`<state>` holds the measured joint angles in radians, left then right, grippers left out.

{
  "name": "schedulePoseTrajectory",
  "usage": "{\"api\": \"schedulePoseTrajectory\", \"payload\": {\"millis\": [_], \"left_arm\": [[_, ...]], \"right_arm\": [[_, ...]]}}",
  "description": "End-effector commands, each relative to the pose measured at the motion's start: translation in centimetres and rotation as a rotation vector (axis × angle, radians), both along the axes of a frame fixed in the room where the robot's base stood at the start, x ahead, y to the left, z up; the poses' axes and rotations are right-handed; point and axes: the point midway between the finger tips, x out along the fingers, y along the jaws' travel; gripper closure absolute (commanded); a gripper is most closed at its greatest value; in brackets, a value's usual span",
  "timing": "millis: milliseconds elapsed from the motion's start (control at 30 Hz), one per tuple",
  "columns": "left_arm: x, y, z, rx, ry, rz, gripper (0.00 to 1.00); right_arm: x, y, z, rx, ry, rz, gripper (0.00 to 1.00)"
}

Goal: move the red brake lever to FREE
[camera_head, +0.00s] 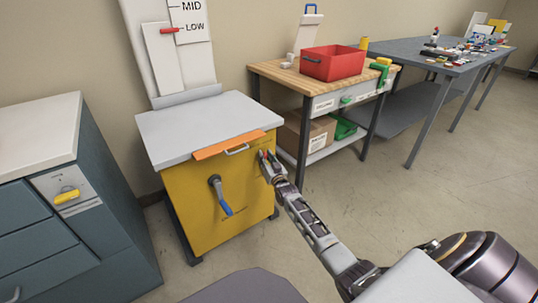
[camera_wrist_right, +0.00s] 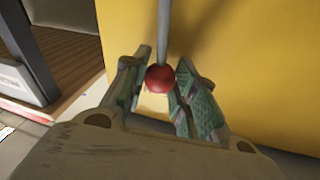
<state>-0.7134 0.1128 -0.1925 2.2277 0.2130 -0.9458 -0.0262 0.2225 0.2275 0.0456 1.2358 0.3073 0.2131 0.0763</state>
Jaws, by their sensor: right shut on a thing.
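The red brake lever shows in the right wrist view as a round red knob (camera_wrist_right: 160,79) on a thin grey rod (camera_wrist_right: 164,30), in front of the yellow cabinet face. My right gripper (camera_wrist_right: 163,68) has its two green-padded fingers on either side of the knob and is shut on it. In the head view my right gripper (camera_head: 266,161) is at the upper right of the yellow cabinet (camera_head: 190,190) front and largely hides the lever. No FREE marking is readable in either view. My left gripper is not in view.
A crank with a blue handle (camera_head: 226,208) sticks out left of my gripper. An orange flap (camera_head: 215,149) with a metal handle is just above. A wooden bench (camera_head: 275,72) with a red bin (camera_head: 333,62) stands to the right. Open floor (camera_head: 420,190) lies at the right.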

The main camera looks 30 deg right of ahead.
Motion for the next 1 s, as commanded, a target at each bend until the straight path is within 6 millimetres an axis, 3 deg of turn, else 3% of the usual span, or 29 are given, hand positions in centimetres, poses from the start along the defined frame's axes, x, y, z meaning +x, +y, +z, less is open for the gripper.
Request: {"api": "schedulePoseTrajectory", "payload": {"millis": [500, 1000], "left_arm": [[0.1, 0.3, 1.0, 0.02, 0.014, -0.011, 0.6], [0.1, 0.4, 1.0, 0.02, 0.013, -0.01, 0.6]], "right_arm": [[-0.2, 2.8, -1.0, -0.343, -0.024, 0.0, 1.0], [-0.3, 3.2, -1.1, -0.387, -0.027, 0.002, 1.0]]}}
